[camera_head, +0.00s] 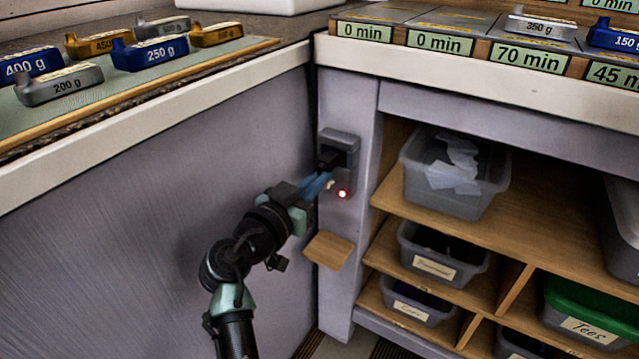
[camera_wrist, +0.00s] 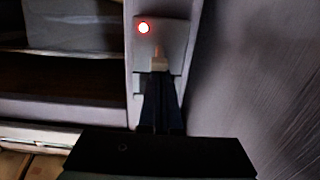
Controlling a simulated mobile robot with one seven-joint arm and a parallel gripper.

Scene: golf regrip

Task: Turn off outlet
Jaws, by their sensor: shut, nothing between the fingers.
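The outlet (camera_head: 339,150) is a grey box on the narrow purple-grey panel in the corner, with a dark plug or socket part in it. Below it a red light (camera_head: 342,194) glows, and it also shows in the wrist view (camera_wrist: 144,28). A small pale switch (camera_head: 330,184) sits beside the light; it also shows in the wrist view (camera_wrist: 159,62). My gripper (camera_head: 326,180) is shut and empty, with its tips at the switch. The tips (camera_wrist: 158,72) hide the switch's lower part in the wrist view; I cannot tell whether they touch it.
A small wooden ledge (camera_head: 330,250) juts out below the outlet. Shelves with bins (camera_head: 455,170) stand to the right. A purple-grey side wall (camera_head: 150,210) is close on the left. Counters with head weights (camera_head: 150,52) and time labels (camera_head: 440,41) run above.

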